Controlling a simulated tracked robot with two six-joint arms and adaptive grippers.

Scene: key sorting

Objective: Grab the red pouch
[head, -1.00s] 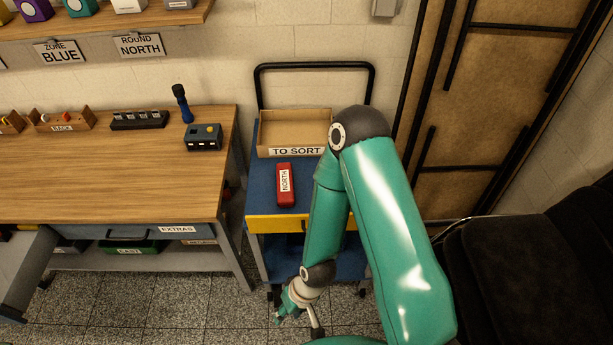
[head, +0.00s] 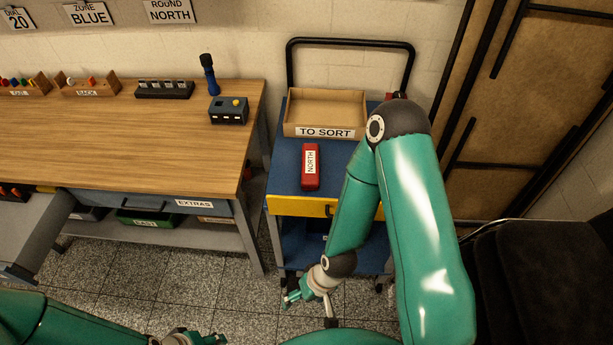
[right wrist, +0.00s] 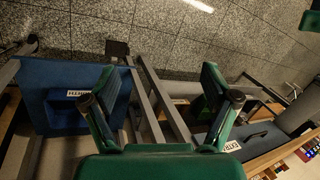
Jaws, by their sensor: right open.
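The red pouch (head: 311,167), with a white NORTH label, lies flat on the blue top of the cart (head: 287,180), in front of the TO SORT tray. My right gripper (head: 308,303) hangs low in front of the cart, below its top and apart from the pouch. In the right wrist view the right gripper (right wrist: 160,95) has its two green fingers wide apart with nothing between them. The pouch cannot be made out in that view. My left gripper (head: 190,340) is at the bottom edge of the head view, mostly cut off.
A cardboard tray (head: 325,133) marked TO SORT stands on the cart's back, before a black handle (head: 350,42). The wooden workbench (head: 120,150) is on the left, with a drawer open at far left. A black chair (head: 550,270) is at right. Speckled floor (head: 200,280) shows between.

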